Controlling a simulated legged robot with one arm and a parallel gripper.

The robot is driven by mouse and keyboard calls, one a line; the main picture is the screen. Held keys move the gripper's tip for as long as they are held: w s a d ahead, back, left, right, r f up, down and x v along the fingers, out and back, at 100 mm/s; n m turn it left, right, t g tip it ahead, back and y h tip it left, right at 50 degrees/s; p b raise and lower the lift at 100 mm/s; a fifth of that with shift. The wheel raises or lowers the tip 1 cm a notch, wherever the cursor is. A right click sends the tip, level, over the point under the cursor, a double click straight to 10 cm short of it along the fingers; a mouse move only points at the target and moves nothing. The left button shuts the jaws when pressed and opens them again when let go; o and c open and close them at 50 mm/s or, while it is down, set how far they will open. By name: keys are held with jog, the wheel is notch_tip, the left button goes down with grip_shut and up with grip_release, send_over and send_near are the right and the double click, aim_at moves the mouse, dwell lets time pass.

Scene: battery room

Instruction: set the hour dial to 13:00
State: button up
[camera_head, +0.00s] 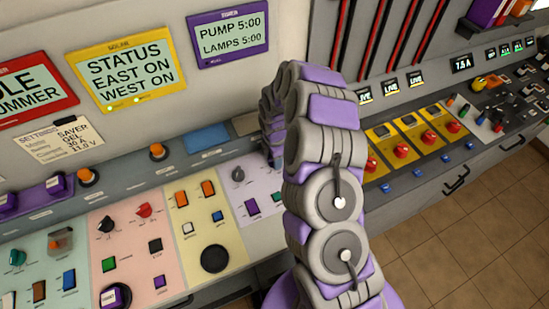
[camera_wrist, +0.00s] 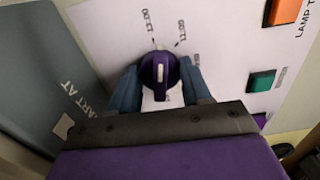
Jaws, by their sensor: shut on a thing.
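The hour dial (camera_wrist: 159,72) is a round purple knob with a pale pointer bar, on a whitish panel in the wrist view. Its bar points nearly straight up in that picture, close to a short tick. Two printed hour labels stand above it, one to the upper left and one to the upper right; their digits are small and hard to read. My gripper (camera_wrist: 160,86) has its blue fingers on both sides of the knob, shut on it. In the head view my arm hides the dial and most of the gripper.
A purple-framed display (camera_head: 229,32) reads "PUMP 5:00, LAMPS 5:00". In the wrist view an orange button (camera_wrist: 284,12) and a green button (camera_wrist: 262,80) sit right of the dial. A yellow panel (camera_head: 205,220) with buttons lies left of my arm; red knobs (camera_head: 401,150) stand right.

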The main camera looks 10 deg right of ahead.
jog(key=shift+w+r+n, duration=0.1)
jog(key=shift+w+n, duration=0.05)
jog(key=shift+n, duration=1.05)
jog(key=o, duration=1.1)
jog(key=shift+c, duration=0.2)
notch_tip(320, 180, up, 17)
jog(key=p, duration=0.1)
